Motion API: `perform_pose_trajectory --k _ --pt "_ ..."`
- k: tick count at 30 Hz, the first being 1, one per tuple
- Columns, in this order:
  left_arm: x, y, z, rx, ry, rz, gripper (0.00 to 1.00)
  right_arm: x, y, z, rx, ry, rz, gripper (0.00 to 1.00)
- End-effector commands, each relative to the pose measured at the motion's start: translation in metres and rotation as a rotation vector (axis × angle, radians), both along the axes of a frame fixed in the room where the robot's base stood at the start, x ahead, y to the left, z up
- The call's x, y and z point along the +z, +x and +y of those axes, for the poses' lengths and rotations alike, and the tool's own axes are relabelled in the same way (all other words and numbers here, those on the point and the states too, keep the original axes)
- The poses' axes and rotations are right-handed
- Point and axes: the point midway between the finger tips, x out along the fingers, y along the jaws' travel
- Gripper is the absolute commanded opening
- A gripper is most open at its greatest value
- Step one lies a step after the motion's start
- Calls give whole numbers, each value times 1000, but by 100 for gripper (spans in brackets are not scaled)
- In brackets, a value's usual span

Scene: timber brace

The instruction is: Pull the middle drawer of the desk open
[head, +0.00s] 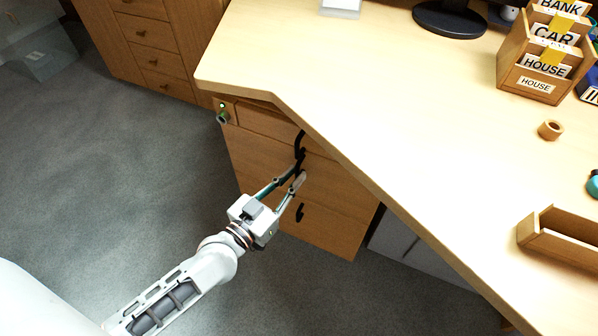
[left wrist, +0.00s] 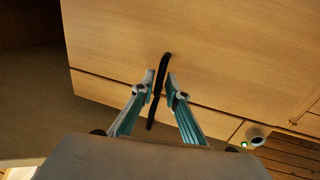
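The desk's drawer stack stands under the left end of the desktop. The middle drawer (head: 258,152) looks flush with the drawers above and below it. Its black bar handle (head: 299,160) is partly hidden by my fingers in the head view. My left gripper (head: 299,175) is at this handle. In the left wrist view the fingertips (left wrist: 160,78) stand on either side of the black handle (left wrist: 153,112), with narrow gaps visible, so it looks slightly open. The middle drawer front (left wrist: 210,55) fills much of that view. My right gripper is not in view.
The desktop edge (head: 340,160) overhangs close to my fingers. The bottom drawer (head: 325,228) has its own black handle. A lock with a green light (head: 222,107) sits at the upper left corner. Open grey carpet (head: 120,170) lies in front. A wooden cabinet (head: 150,45) stands behind.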

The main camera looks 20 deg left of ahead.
Motion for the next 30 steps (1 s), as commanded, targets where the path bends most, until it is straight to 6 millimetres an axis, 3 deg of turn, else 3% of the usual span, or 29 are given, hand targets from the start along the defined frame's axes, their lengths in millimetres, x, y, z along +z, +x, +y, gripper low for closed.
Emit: perform_pose_trajectory --k 9,14,17,25,30 --pt "-1 19 -4 1 0 1 14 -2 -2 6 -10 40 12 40" --pt "0 19 -4 0 0 1 14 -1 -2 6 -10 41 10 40" --pt "0 19 -4 0 0 1 0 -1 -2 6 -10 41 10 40" --pt "0 17 -4 0 0 1 0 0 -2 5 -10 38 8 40" --pt "1 5 -3 -1 1 0 0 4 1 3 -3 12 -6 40"
